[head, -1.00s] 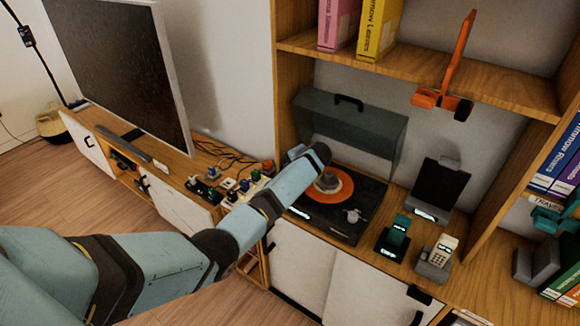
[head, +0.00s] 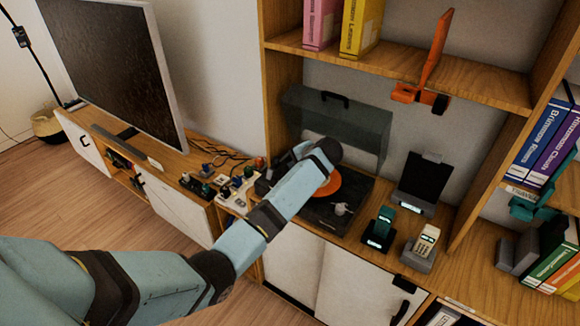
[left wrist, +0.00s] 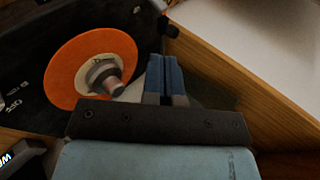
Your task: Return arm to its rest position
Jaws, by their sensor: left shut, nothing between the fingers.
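My left arm reaches in from the left in the head view, its end over the record player (head: 322,222). My left gripper (head: 299,151) is partly hidden behind the wrist there. In the left wrist view its two blue fingers (left wrist: 164,72) are together and empty. The orange record (head: 329,184) lies on the player, partly covered by my arm. It also shows in the left wrist view (left wrist: 75,58), left of the fingers, with a small spindle piece at its centre. My right gripper is in neither view.
A grey-green lid (head: 350,125) stands up behind the player. A black tablet stand (head: 423,180), a teal device (head: 380,228) and a cream phone (head: 426,239) stand to its right. Small boxes and cables (head: 215,180) lie left, near the television (head: 105,65). A shelf (head: 470,85) hangs above.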

